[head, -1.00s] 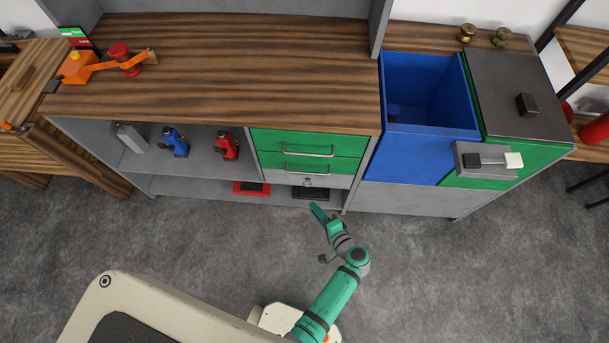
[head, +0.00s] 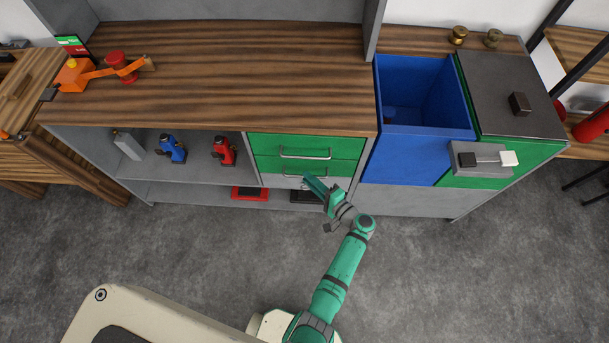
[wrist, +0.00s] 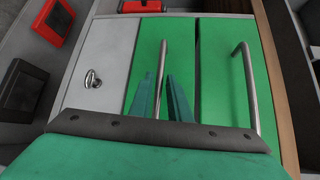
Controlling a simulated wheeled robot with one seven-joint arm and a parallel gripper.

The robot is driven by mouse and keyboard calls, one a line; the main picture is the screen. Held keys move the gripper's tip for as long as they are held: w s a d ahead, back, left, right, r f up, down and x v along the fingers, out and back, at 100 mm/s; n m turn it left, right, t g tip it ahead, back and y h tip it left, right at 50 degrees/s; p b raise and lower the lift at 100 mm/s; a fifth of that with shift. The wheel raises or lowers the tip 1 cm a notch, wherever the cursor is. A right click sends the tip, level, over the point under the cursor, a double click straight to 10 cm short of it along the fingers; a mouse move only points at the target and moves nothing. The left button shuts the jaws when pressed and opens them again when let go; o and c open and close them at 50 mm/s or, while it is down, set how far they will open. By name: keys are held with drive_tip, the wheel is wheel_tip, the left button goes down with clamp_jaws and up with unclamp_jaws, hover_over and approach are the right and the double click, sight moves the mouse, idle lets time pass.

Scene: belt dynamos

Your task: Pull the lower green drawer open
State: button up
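The lower green drawer (head: 275,165) is below the upper green drawer (head: 340,147) in the cabinet; both look closed. In the wrist view, turned sideways, the lower drawer (wrist: 137,62) is left of the upper one (wrist: 217,62). Its metal bar handle (wrist: 162,65) lines up between my two fingers. My gripper (wrist: 162,92) is open, with a narrow gap between the fingertips. I cannot tell whether they touch the bar. In the head view my gripper (head: 309,182) is just in front of the lower drawer and partly hides its handle.
A grey panel with a keyed lock (wrist: 93,79) is below the drawers. A blue bin (head: 415,150) stands to the right. Red (head: 224,150) and blue (head: 172,149) tools stand on the left shelf. The floor before the cabinet is clear.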

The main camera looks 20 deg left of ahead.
drive_tip(key=shift+x, duration=1.45)
